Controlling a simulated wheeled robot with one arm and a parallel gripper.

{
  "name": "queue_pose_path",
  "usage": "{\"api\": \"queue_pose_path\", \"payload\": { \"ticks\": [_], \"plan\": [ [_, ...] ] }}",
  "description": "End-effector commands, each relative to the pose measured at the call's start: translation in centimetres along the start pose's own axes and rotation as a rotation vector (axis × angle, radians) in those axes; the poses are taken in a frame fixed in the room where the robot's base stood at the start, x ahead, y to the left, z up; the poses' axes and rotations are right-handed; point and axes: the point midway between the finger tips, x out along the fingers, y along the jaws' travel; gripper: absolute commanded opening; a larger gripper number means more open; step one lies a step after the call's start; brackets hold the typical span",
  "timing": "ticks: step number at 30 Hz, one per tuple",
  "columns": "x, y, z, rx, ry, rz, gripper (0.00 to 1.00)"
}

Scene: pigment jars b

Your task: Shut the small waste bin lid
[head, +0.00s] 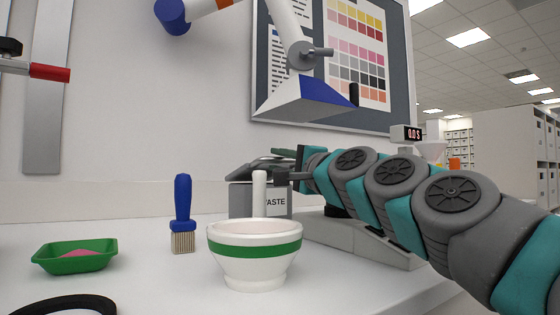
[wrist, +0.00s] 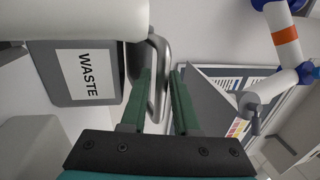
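The small grey waste bin (head: 240,201) stands at the back of the white counter, partly hidden behind the mortar and pestle. Its label reads WASTE, and the bin also shows sideways in the wrist view (wrist: 50,62). A metal loop (wrist: 160,42) lies at the bin's top side. My gripper (wrist: 164,72) is open, its two green fingers apart near the loop; I cannot tell whether they touch it. In the head view my gripper (head: 285,160) is at the bin's top.
The white mortar (head: 255,260) with a green band stands in front of the bin, its pestle (head: 259,195) upright. A blue brush (head: 182,215) and a green tray (head: 75,256) are to the left. A scale display (head: 412,133) is behind my arm. Another white arm (head: 285,25) hangs above.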

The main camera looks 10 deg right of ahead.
Motion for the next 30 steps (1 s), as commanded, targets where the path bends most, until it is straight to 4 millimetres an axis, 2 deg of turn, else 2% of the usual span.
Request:
{"api": "queue_pose_path", "payload": {
  "ticks": [1, 4, 14, 30],
  "plan": [
    [0.0, -0.1, 0.0, 0.0, 0.0, -0.001, 0.36],
    [0.0, -0.1, 0.0, 0.0, 0.001, -0.002, 0.47],
    [-0.4, -0.2, -0.1, 0.0, 0.001, -0.003, 0.47],
    [-6.8, -0.2, -0.1, 0.001, 0.001, -0.003, 0.47]
  ]
}}
